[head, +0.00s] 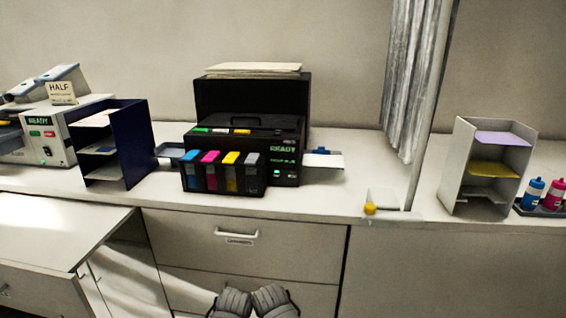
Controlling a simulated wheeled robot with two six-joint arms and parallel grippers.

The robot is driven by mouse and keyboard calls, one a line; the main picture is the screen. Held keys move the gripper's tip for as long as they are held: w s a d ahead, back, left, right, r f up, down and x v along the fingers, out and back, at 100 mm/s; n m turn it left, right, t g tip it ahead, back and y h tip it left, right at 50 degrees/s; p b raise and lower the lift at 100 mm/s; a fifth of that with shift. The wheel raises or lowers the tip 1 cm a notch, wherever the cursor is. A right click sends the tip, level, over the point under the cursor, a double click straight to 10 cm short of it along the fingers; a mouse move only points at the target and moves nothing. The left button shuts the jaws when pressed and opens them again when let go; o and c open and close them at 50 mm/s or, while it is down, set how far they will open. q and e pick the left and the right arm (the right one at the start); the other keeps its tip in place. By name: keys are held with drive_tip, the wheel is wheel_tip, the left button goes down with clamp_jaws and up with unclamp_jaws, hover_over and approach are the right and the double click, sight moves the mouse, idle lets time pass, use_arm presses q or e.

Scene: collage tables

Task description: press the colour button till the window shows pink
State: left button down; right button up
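A black machine (255,98) stands on the counter in the middle, with blue, magenta, yellow and grey tanks (222,172) along its front. Its dark window (284,149) shows green "READY" lettering over a smaller line too small to read; I see no pink in it. A small lit green spot (277,172) is below the window. Small green, white and orange marks (220,130) lie on its top; I cannot tell which part is the colour button. Two grey ribbed shapes at the bottom edge seem to be my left gripper (232,302) and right gripper (273,300), well below the machine; their fingertips are unclear.
A second machine (62,135) with its own "READY" panel stands at the left beside a dark blue shelf rack (143,150). A grey rack (462,165) and bottles (533,190) are at the right. A yellow knob (370,208) sits at the counter edge. Bare counter (335,200) lies between.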

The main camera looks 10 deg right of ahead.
idle(0.6)
clamp_jaws()
idle(0.3)
idle(1.2)
